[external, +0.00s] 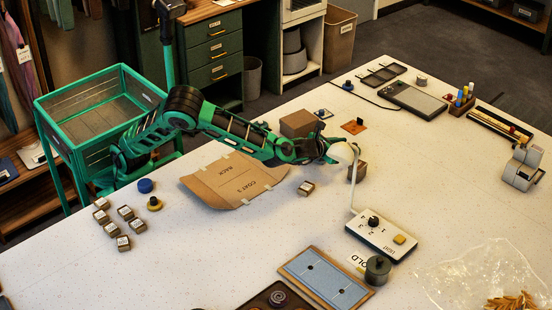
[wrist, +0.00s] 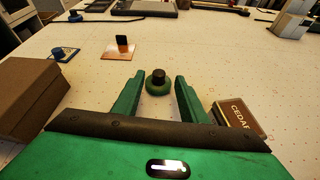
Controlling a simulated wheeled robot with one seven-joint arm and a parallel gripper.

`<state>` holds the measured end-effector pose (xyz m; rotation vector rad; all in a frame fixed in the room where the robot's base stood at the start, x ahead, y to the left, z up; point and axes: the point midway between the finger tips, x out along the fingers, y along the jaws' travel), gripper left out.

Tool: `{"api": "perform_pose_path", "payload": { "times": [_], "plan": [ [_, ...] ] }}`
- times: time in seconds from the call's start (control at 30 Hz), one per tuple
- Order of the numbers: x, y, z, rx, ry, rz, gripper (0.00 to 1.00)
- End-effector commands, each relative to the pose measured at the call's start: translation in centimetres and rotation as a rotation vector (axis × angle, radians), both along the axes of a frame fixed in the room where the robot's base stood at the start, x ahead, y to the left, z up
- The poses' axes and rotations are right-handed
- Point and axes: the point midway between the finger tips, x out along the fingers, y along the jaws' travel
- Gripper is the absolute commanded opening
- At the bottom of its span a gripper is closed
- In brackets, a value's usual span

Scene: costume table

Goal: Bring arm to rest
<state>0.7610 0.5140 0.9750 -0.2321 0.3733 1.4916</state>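My arm reaches from the left over the white table (external: 240,280). My gripper (external: 328,150) is low over the table, partly covered by a white lamp head (external: 344,152) in the external view. In the wrist view my gripper (wrist: 158,82) is open, its two green fingers spread apart. A round green piece with a black knob (wrist: 157,84) shows between the fingertips, on the table; the fingers do not appear to touch it. I cannot make this piece out in the external view.
A brown box (external: 298,124) stands left of my gripper in the wrist view (wrist: 30,95); a CEDAR block (wrist: 238,115) is close on the right. The lamp base (external: 382,240), flat cardboard (external: 235,180) and an orange card (external: 354,127) lie around. A green cart (external: 55,140) stands left.

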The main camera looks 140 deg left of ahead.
Motion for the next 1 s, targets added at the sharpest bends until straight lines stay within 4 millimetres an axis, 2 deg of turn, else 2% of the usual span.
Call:
{"api": "perform_pose_path", "payload": {
  "times": [0.2, 0.3, 0.5, 1.0],
  "plan": [
    [-0.1, 3.5, -1.5, 0.000, 0.002, 0.003, 0.39],
    [0.2, 3.3, 0.1, 0.001, -0.002, 0.000, 0.39],
    [0.1, 3.2, 1.9, 0.000, 0.000, -0.001, 0.39],
    [0.1, 3.2, 2.2, -0.001, 0.001, 0.001, 0.39]
  ]
}}
